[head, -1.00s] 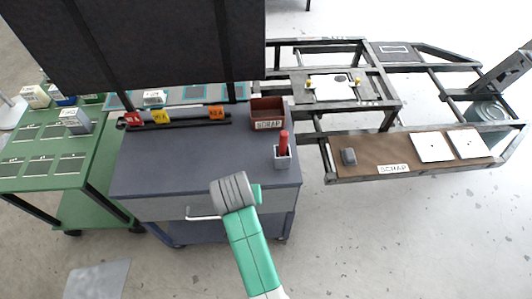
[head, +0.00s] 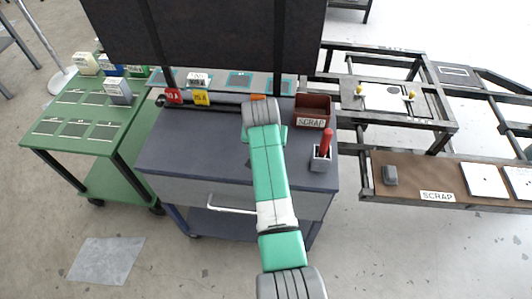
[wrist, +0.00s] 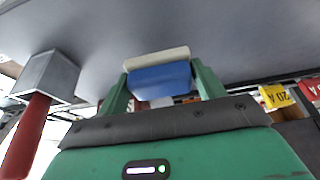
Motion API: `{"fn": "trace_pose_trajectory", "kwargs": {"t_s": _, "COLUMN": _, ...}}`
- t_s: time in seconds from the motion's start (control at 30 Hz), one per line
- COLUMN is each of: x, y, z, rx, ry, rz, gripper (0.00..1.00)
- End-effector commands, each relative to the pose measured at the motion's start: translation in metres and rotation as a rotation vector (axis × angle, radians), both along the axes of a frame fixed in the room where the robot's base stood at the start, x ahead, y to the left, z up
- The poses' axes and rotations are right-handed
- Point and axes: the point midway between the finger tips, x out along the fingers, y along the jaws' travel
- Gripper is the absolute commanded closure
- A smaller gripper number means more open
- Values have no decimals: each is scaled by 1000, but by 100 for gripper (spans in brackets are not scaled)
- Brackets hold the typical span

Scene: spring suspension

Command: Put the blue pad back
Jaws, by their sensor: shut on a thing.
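The blue pad (wrist: 162,79), a blue block with a pale cream face along its top, shows in the wrist view between the two green fingers of my gripper (wrist: 158,72). The fingers are shut on its sides. The grey-blue cart top (head: 210,150) fills the background there. In the head view my own arm covers the gripper and pad, which are over the cart, so their height above it is hard to tell.
Red and yellow tags (head: 200,98) line the cart's back. A green cart (head: 60,140) with boxes stands left. A dark panel (head: 200,35) rises behind.

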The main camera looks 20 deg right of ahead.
Motion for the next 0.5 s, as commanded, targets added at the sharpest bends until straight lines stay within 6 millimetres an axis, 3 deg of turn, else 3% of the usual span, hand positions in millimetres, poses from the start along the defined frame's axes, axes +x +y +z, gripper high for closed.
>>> {"fn": "trace_pose_trajectory", "kwargs": {"t_s": 0.2, "x": -1, "y": 0, "z": -37, "rx": 1, "ry": 2, "rz": 1, "gripper": 54}}
{"fn": "trace_pose_trajectory", "kwargs": {"t_s": 0.5, "x": -1, "y": 0, "z": -36, "rx": 0, "ry": 1, "rz": 0, "gripper": 54}}
